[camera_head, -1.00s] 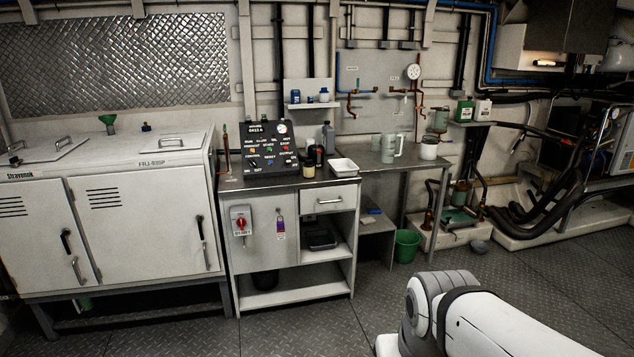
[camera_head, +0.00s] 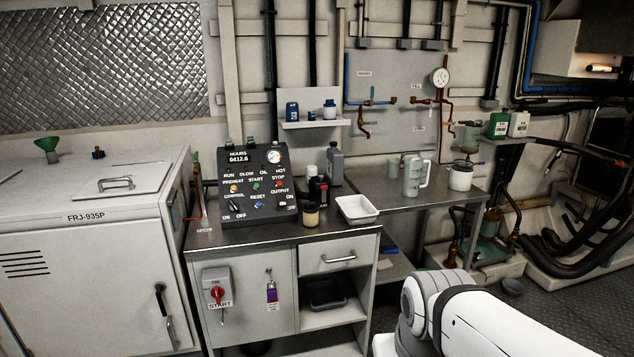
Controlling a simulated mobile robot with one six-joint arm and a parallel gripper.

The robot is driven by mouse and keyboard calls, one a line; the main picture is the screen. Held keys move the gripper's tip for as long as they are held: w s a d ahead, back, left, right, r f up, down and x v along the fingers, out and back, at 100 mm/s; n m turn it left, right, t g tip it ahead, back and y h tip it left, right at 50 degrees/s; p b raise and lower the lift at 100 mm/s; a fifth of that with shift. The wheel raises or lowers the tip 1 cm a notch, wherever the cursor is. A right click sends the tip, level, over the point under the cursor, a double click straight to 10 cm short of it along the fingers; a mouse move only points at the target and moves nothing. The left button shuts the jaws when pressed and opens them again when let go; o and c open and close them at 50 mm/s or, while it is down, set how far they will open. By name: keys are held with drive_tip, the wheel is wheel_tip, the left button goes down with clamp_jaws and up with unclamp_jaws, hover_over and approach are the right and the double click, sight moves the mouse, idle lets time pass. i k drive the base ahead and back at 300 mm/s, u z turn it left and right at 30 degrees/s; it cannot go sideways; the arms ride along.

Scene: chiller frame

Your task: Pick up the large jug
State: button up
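A large pale grey-green jug (camera_head: 411,177) with a handle on its right side stands upright on the metal side table (camera_head: 437,200). A white tub (camera_head: 460,176) stands to the right of the jug. Part of my white arm shows at the lower right, in front of the table and well below the jug. My gripper is outside the view.
A cabinet with a black control panel (camera_head: 255,190), dark bottles and a white tray (camera_head: 356,209) stands left of the side table. A white chiller box (camera_head: 90,255) fills the left. Black hoses (camera_head: 585,255) lie at the right. A wall gauge (camera_head: 440,77) hangs above.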

sight(412, 172)
drive_tip(key=i, duration=1.4)
drive_tip(key=z, duration=1.45)
drive_tip(key=i, duration=1.8)
drive_tip(key=u, duration=1.2)
